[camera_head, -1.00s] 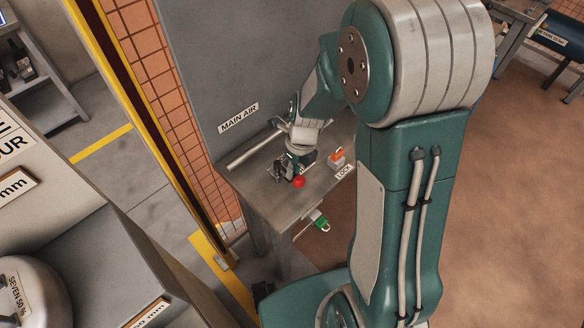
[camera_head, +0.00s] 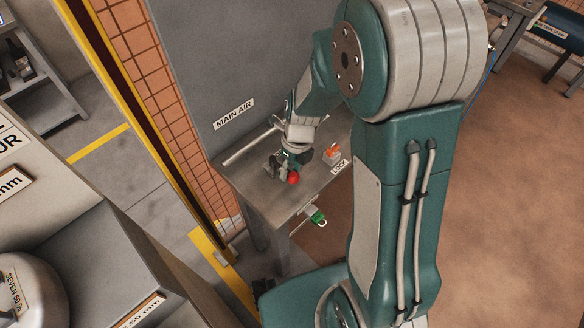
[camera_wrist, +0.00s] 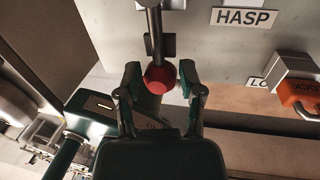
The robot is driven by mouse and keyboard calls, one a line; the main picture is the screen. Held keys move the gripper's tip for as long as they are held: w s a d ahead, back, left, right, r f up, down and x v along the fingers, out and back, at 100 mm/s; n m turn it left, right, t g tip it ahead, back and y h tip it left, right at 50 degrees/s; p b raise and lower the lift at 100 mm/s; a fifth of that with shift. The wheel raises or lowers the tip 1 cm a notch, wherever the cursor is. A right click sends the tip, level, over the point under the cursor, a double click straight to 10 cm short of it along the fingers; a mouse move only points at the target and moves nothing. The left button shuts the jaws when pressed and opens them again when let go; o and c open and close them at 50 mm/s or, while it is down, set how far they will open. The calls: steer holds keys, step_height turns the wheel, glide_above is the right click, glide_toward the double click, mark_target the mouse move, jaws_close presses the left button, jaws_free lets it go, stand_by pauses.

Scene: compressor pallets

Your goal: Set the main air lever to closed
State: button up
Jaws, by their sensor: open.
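The main air lever shows in the wrist view as a dark rod (camera_wrist: 156,35) ending in a red knob (camera_wrist: 159,79). My gripper (camera_wrist: 161,83) is open, with one finger on each side of the red knob. A gap shows between the knob and at least the right finger; contact on the left is hard to tell. In the head view the red knob (camera_head: 293,178) is just beside my gripper (camera_head: 284,170), above the small metal table (camera_head: 250,188). Most of the lever is hidden there by my gripper.
A "MAIN AIR" label (camera_head: 233,114) is on the grey panel behind, with a pipe (camera_head: 250,147) below it. An orange padlock (camera_head: 333,150) stands by the "LOCK" label (camera_head: 340,166). A green item (camera_head: 317,216) hangs at the table edge. A "HASP" label (camera_wrist: 243,17) shows in the wrist view.

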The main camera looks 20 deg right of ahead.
steer(key=shift+w+r, duration=0.15)
steer(key=shift+r, duration=0.3)
step_height(320, 180, up, 11)
steer(key=d, duration=0.2)
steer(key=shift+w+f, duration=0.2)
steer(key=shift+w, duration=0.25)
steer(key=shift+d, duration=0.1)
steer(key=s+r+n+t+h, duration=0.1)
steer(key=s+r+n+t, duration=0.2)
steer(key=n, duration=1.2)
steer(key=s+d+r+n+t+h, duration=0.1)
steer(key=s+r+n+t, duration=0.2)
steer(key=s+r+n, duration=0.6)
steer(key=s+n, duration=0.2)
steer(key=n, duration=0.4)
steer(key=shift+s+d+t, duration=0.15)
steer(key=shift+d+t, duration=0.1)
steer(key=shift+t, duration=0.05)
